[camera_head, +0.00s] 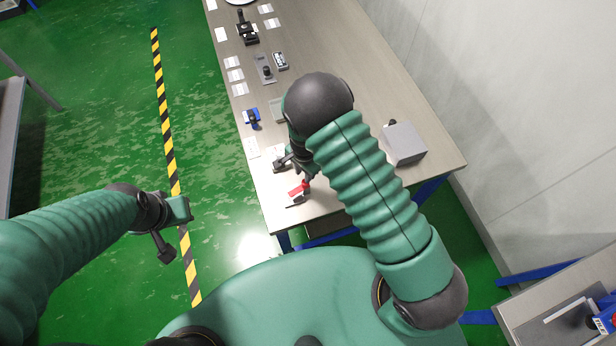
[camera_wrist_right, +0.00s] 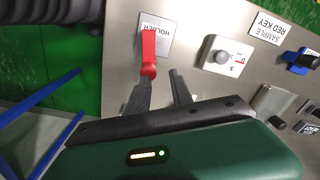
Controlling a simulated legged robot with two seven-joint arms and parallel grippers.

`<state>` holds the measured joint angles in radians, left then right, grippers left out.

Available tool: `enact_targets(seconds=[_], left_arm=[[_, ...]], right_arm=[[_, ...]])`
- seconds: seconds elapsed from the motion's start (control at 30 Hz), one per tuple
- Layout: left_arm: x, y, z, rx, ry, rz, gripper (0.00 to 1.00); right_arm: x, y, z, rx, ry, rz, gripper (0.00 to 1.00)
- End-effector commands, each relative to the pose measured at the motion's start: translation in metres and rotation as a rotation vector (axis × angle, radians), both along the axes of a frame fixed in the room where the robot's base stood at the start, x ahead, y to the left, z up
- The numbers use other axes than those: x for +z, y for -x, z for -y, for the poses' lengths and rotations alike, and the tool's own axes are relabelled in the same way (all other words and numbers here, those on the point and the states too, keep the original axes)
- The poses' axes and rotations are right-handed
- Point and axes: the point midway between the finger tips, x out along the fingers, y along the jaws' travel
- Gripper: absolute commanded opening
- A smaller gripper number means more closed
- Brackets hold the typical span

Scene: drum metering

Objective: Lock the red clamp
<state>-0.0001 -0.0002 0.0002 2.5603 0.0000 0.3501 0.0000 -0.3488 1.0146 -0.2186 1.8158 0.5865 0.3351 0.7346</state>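The red clamp (camera_head: 300,187) is at the near left corner of the long table, and its red handle (camera_wrist_right: 149,52) shows in the right wrist view, over a paper label marked HOLDER. My right gripper (camera_head: 292,164) is just beyond the clamp, partly covered by my own arm. In the wrist view its two dark fingers (camera_wrist_right: 162,88) are apart, with a clear gap between them. The handle's lower end is at the tip of the left finger; I cannot tell whether they touch. The clamp's base is hidden. My left gripper (camera_head: 172,225) hangs over the floor, its fingers unclear.
A grey box (camera_head: 402,143) stands on the table right of my right arm. Several labels and small devices line the table's left edge. Green floor lies left.

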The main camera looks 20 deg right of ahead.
Motion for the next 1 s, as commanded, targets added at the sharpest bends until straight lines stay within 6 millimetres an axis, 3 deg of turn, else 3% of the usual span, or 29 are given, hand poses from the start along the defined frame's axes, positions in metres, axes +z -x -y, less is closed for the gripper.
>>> enact_targets(seconds=[0.03,0.07,1.0], left_arm=[[-0.001,0.000,0.000,0.000,0.000,0.000,0.00],[0.002,0.000,0.000,0.000,0.000,0.000,0.00],[0.074,0.001,0.000,0.000,0.000,0.000,0.00]], right_arm=[[-0.010,0.012,0.002,0.000,0.006,-0.027,0.38],[-0.007,0.013,0.003,0.000,0.007,-0.026,0.42],[0.084,0.012,0.005,0.001,0.009,-0.008,0.45]])
